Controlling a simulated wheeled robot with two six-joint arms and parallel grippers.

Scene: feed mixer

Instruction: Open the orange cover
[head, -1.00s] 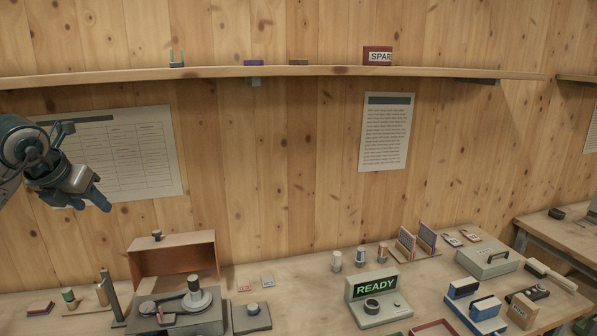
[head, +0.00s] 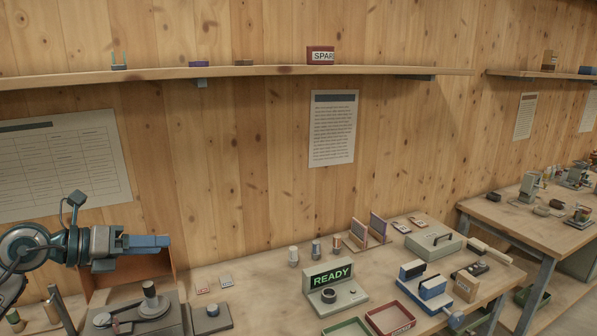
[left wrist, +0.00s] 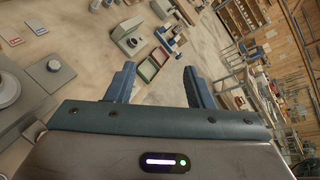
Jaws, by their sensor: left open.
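The orange cover (head: 150,272) stands at the back of the bench at lower left in the head view, behind the grey machine base (head: 140,318). My left arm hides most of it; only a brown-orange inner part shows below the fingers. I cannot tell its full pose now. My left gripper (head: 166,242) points right, in front of the cover's upper part in the picture; I cannot tell whether they touch. In the left wrist view the jaws (left wrist: 159,70) are apart with nothing between them. My right gripper is not in view.
A grey block with a knob (head: 211,316) stands right of the machine base. The READY display (head: 332,277), red tray (head: 393,318) and green tray (head: 347,328) lie farther right. A shelf (head: 270,72) runs along the wall above. A second bench (head: 540,220) stands at right.

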